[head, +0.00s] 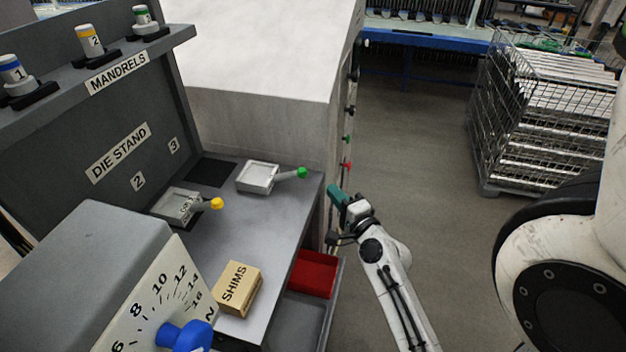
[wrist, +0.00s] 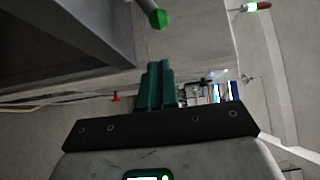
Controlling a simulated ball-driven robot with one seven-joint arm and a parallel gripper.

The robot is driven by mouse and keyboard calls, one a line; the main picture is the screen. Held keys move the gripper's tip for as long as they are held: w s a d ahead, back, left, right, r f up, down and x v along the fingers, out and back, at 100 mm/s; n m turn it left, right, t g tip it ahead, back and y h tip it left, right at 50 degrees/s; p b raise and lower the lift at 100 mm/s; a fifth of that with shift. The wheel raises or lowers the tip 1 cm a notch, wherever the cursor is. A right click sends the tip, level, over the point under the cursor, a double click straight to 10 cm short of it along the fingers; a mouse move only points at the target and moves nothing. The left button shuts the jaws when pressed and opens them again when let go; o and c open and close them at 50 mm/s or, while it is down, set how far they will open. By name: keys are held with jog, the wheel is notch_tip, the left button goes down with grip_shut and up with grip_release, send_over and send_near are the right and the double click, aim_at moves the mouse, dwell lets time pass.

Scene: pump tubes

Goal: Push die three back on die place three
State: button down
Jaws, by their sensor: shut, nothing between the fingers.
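Die three is a light grey square block (head: 258,177) with a handle ending in a green knob (head: 302,173), lying on the grey bench. The knob also shows at the top of the wrist view (wrist: 158,18). Die place three appears to be the dark square (head: 211,172) left of the block, below the label 3; the block lies beside it. My gripper (head: 335,194) has teal fingers, shut and empty. It is beyond the bench's right edge, to the right of the green knob and apart from it. The fingers also show in the wrist view (wrist: 157,83).
A die with a yellow knob (head: 217,203) sits nearer, by label 2. A SHIMS box (head: 237,287) stands on the front bench, with a red bin (head: 314,273) in an open drawer below right. A white cabinet (head: 262,120) rises behind. Open floor lies right.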

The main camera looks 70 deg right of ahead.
jog(key=w+p, duration=0.1)
jog(key=w, duration=0.1)
jog(key=w+d+p, duration=0.1)
jog(key=w, duration=0.1)
jog(key=w+d, duration=0.1)
jog(key=w, duration=0.1)
jog(key=shift+w+p, duration=0.15)
jog(key=shift+p, duration=0.25)
